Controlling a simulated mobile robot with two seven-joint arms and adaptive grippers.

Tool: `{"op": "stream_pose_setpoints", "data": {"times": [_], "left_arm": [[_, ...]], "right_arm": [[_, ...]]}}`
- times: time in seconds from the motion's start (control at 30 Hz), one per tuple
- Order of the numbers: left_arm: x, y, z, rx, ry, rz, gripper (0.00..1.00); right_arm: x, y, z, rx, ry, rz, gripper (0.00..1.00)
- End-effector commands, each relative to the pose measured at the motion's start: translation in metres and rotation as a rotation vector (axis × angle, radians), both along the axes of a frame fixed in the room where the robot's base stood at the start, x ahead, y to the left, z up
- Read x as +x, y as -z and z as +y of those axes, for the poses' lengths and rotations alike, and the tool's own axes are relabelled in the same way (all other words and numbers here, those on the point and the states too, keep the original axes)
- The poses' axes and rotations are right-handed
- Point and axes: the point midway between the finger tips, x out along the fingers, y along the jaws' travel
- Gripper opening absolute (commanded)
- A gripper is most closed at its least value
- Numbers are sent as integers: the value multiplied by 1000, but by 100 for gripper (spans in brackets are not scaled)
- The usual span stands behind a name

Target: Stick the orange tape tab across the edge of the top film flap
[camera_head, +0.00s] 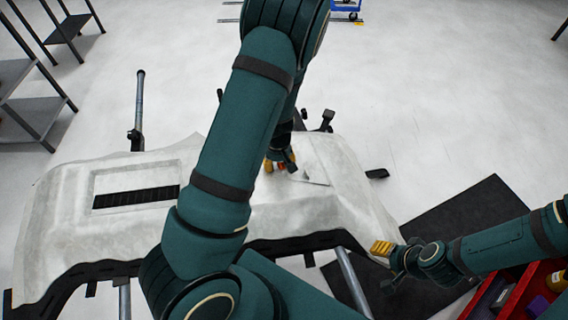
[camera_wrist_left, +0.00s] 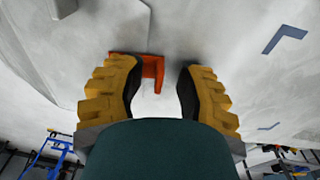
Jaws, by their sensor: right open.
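The orange tape tab (camera_wrist_left: 152,66) lies against the pale film (camera_wrist_left: 215,35) in the left wrist view, bent in an L shape. My left gripper (camera_wrist_left: 160,82) has its yellow-and-black fingers apart on either side of the tab's lower part. The left fingertip overlaps the tab in the picture; I cannot tell if they touch. In the head view my left gripper (camera_head: 280,165) is low over the film-covered panel (camera_head: 60,225), mostly hidden by my arm. A pale flap-like fold (camera_head: 314,174) shows beside it. My right gripper (camera_head: 390,258) is open and empty at the panel's right end.
Blue corner marks (camera_wrist_left: 285,38) show on the film. A black vent strip (camera_head: 136,197) is at the panel's left. A red bin (camera_head: 515,295) with items stands at lower right, by a dark mat (camera_head: 460,225). Grey shelves (camera_head: 30,105) stand at far left.

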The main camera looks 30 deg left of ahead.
Motion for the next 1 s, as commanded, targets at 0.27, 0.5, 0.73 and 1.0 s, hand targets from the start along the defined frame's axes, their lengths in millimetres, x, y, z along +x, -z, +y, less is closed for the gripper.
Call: {"op": "stream_pose_setpoints", "data": {"times": [0.27, 0.5, 0.73, 1.0], "left_arm": [[0, -18, -2, 0, 4, -3, 39], [-1, -65, -3, 0, 4, -5, 39], [-4, -103, -4, 0, 2, -4, 39], [-6, -120, -3, 1, 1, -1, 39]], "right_arm": [[0, 0, 0, 0, 0, 0, 52], [0, 0, 0, 0, 0, 0, 52], [0, 0, 0, 0, 0, 0, 52], [0, 0, 0, 0, 0, 0, 52]]}}
